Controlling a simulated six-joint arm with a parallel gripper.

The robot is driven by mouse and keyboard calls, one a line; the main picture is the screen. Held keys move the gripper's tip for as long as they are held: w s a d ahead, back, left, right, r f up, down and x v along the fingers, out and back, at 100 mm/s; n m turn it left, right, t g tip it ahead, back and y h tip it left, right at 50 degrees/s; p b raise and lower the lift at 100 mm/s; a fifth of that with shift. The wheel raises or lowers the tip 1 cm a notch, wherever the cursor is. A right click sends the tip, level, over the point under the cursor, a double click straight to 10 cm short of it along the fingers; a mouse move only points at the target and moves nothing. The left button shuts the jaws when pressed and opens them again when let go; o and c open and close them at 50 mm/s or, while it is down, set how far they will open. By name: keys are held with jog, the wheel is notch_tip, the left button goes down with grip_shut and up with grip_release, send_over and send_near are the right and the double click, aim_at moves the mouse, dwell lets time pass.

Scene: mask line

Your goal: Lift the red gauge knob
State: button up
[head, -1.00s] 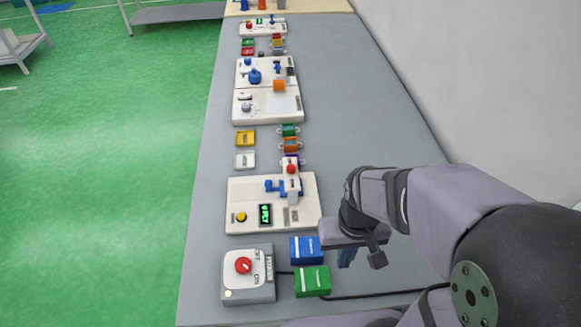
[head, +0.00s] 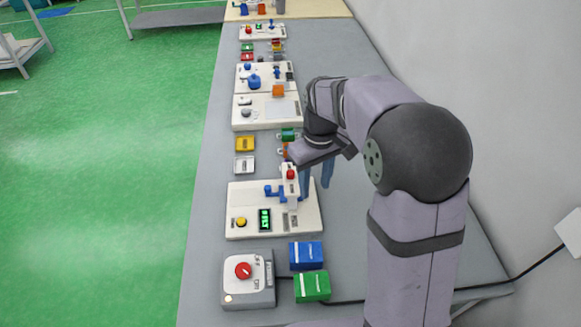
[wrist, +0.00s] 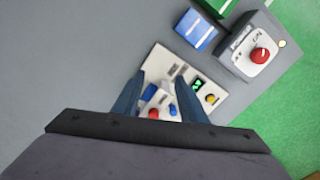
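The red gauge knob (head: 290,174), as I take it, is the small red cap on top of the white stand with blue parts on the white panel (head: 240,198). In the wrist view the red knob (wrist: 153,114) shows low between the fingers, partly close to my gripper's body. My gripper (head: 316,186) is open and empty, pointing down just right of the stand in the head view. In the wrist view its two blue-grey fingers (wrist: 160,80) are spread over the panel. I cannot tell its exact height above the knob.
A grey box with a large red dial (head: 243,270) stands at the near end, beside a blue block (head: 306,256) and a green block (head: 312,288). The panel has a green display (head: 265,220) and yellow button (head: 240,222). The bench's right side (head: 345,215) is mostly clear.

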aim_at(291, 172)
jog(key=w+a+n, duration=0.1)
jog(key=w, duration=0.2)
jog(key=w+a+r+n, duration=0.1)
jog(key=w+a, duration=0.1)
jog(key=w, duration=0.2)
jog(key=w+a+n, duration=0.2)
jog(key=w, duration=0.1)
jog(key=shift+w+r, duration=0.2)
jog(key=shift+f+p, duration=0.15)
jog(key=shift+p, duration=0.15)
jog(key=shift+f+p, duration=1.05)
jog(key=shift+f, duration=2.45)
